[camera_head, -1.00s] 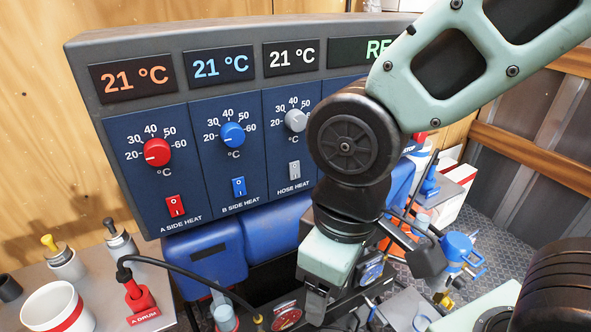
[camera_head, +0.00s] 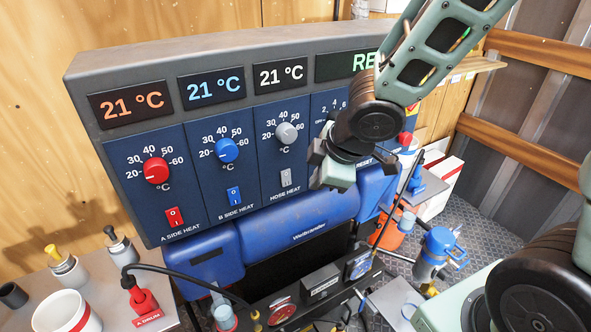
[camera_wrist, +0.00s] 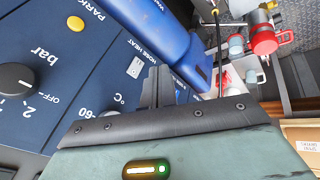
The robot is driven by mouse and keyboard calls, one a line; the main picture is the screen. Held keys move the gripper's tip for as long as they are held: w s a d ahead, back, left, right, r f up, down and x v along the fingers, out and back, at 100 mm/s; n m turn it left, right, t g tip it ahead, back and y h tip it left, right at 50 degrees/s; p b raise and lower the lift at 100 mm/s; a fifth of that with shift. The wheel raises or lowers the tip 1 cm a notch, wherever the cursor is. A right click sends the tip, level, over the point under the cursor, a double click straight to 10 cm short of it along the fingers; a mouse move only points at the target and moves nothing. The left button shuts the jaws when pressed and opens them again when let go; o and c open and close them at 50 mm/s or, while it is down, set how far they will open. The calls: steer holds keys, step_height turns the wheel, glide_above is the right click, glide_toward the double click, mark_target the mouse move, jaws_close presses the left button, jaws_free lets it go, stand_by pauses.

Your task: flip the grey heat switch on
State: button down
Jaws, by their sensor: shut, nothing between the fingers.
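The grey heat switch (camera_head: 286,178) is a small rocker on the blue panel, above the label HOSE HEAT and below the grey dial (camera_head: 286,133). In the wrist view the grey switch (camera_wrist: 135,67) shows just left of the fingers, uncovered. I cannot tell which way it is tipped. My gripper (camera_head: 314,172) is right of the switch, near the panel front, its fingers apart from the switch in the picture. In the wrist view my gripper (camera_wrist: 158,86) has its fingers together and holds nothing. My arm hides part of the panel's right side.
A red switch (camera_head: 173,217) and a blue switch (camera_head: 235,196) sit left of the grey one, under red and blue dials. A blue tank (camera_head: 300,222) lies below the panel. A yellow PARK button (camera_wrist: 75,23) shows in the wrist view.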

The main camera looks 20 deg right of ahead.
mark_target(286, 178)
steer(key=shift+w+d+r+n+g+y+p, duration=0.1)
steer(key=shift+w+d+r+n+y+p, duration=0.1)
steer(key=shift+d+n+y+p, duration=0.55)
steer(key=shift+w+d+r+n+g+y+p, duration=0.1)
steer(key=shift+w+d+r+n+y+p, duration=0.3)
steer(key=shift+n, duration=0.5)
steer(key=shift+w+d+r+n+g+y+p, duration=0.1)
steer(key=shift+d+n+y+p, duration=0.4)
steer(key=shift+d+n, duration=0.3)
steer(key=shift+a+f, duration=0.1)
steer(key=shift+w+a+f+b, duration=0.45)
steer(key=shift+w+a+f, duration=0.3)
steer(key=shift+w+f, duration=0.65)
steer(key=shift+w+a+f+b, duration=0.5)
steer(key=shift+w+a+f, duration=0.3)
steer(key=shift+w+f, duration=0.55)
steer(key=shift+w+a+f+b, duration=0.45)
steer(key=shift+w+a+f, duration=0.3)
steer(key=shift+w+f, duration=0.65)
steer(key=shift+s+f, duration=0.15)
